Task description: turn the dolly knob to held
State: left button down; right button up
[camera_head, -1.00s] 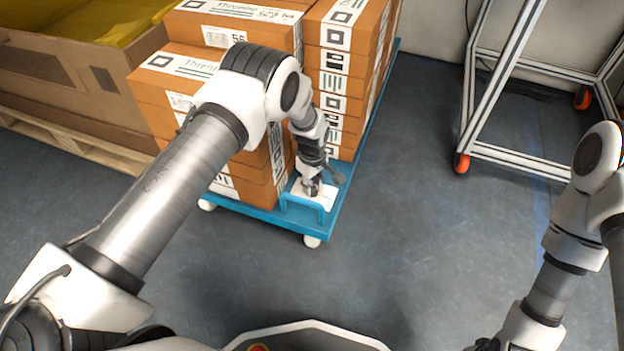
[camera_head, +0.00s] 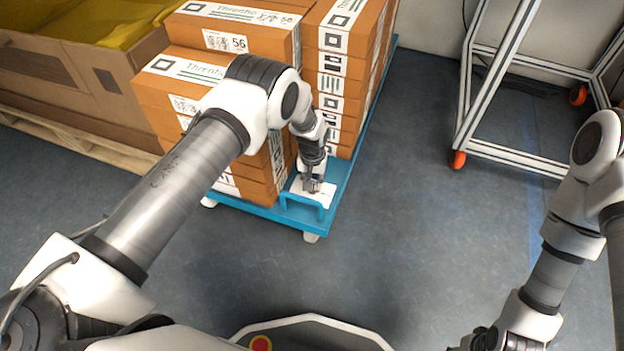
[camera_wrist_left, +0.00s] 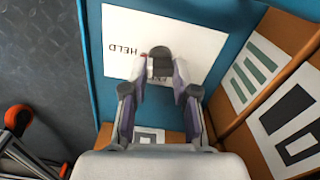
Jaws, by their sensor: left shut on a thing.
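The blue dolly (camera_head: 262,212) stands on the floor, loaded with orange-brown boxes. A white plate (camera_wrist_left: 205,42) lies on its near corner and also shows in the head view (camera_head: 328,193). The plate bears the word HELD, upside down in the left wrist view. The dark knob (camera_wrist_left: 160,62) rises from the plate. My left gripper (camera_wrist_left: 161,75) is shut on the knob, one finger on each side; it reaches down to the plate in the head view (camera_head: 312,187). Other lettering on the plate is hidden. My right gripper (camera_head: 480,342) is partly cut off at the bottom edge.
Stacked boxes (camera_head: 265,165) stand right beside the plate. A blue handle (camera_head: 303,203) rises at the dolly's near edge. A large carton (camera_head: 60,80) on a pallet is at the left. A metal frame on orange casters (camera_head: 510,155) stands right. The floor between is clear.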

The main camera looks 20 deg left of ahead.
pick_arm(q)
jog(key=shift+m, duration=1.1)
jog(key=c, duration=0.9)
grip_release()
notch_tip(320, 180, up, 12)
jog(key=shift+f, duration=0.1)
